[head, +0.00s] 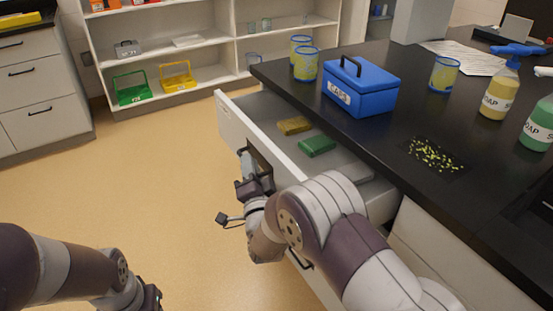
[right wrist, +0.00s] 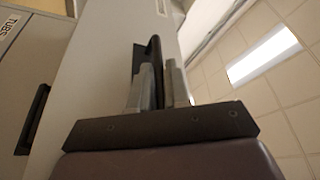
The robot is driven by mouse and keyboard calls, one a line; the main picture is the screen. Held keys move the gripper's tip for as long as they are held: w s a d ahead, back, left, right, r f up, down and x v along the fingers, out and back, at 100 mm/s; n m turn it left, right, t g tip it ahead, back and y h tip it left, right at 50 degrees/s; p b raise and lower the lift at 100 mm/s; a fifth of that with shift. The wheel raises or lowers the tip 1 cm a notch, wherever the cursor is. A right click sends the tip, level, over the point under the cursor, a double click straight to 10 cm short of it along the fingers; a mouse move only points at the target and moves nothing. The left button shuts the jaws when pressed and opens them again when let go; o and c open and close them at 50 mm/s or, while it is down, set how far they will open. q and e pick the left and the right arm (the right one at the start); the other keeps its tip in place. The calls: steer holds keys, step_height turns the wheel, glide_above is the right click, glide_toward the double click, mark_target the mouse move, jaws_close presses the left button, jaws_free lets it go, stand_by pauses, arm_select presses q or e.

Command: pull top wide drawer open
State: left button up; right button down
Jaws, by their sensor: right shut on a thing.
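The top wide drawer (head: 232,120) stands pulled out from under the black counter, its inside showing. A yellow-brown block (head: 293,125) and a green block (head: 317,145) lie in it. My right gripper (head: 252,175) is at the drawer's front face. In the right wrist view its two fingers (right wrist: 158,88) are shut on the dark drawer handle (right wrist: 153,60). My left arm shows at the lower left of the head view; its gripper (head: 152,297) is partly cut off at the frame edge, over the floor, and its jaws are not clear.
On the black counter (head: 400,140) stand a blue box (head: 361,85) labelled CAPS, blue-rimmed cups (head: 306,64), soap bottles (head: 500,92) and a patch of small yellow-green bits (head: 434,154). Lower drawers sit below. Shelves (head: 215,45) stand at the back. The floor left of the drawer is clear.

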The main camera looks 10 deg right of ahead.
arm_select(q)
step_height(320, 180, down, 3)
steer(key=shift+r+b, duration=0.15)
steer(key=shift+b, duration=1)
arm_select(e)
steer(key=s+a, duration=0.5)
steer(key=a, duration=0.9)
steer(key=shift+s+a, duration=0.15)
steer(key=shift+a, duration=0.1)
steer(key=shift+f, duration=0.1)
steer(key=c, duration=1.5)
jaws_free()
steer(key=shift+o, duration=0.2)
